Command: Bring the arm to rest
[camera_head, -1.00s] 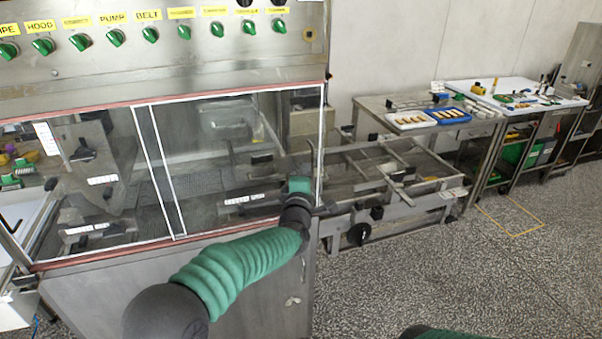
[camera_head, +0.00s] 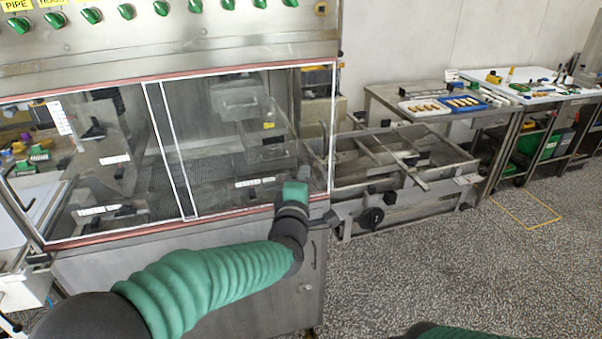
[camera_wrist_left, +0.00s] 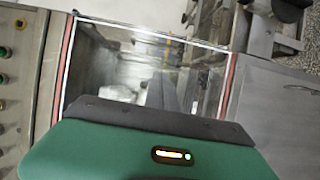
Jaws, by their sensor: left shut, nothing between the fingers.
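My left arm comes in from the lower left in the head view, with a green sleeve and dark joints. My left gripper (camera_head: 304,176) is at its end, in front of the lower right corner of the machine's clear window (camera_head: 230,150). It is shut and empty; its fingers show only small and dark against the machine. In the left wrist view the green and dark wrist housing fills the bottom, with the window (camera_wrist_left: 115,60) beyond it. I cannot tell whether the gripper touches the window. Of my right arm only a green piece shows at the bottom edge.
A control panel (camera_head: 200,28) with several green knobs is above the window. A metal frame (camera_head: 400,170) juts out to the right of the machine. Behind it are a steel table (camera_head: 385,92) with blue and white trays and a white-topped bench (camera_head: 530,85). The floor (camera_head: 460,270) at right is clear.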

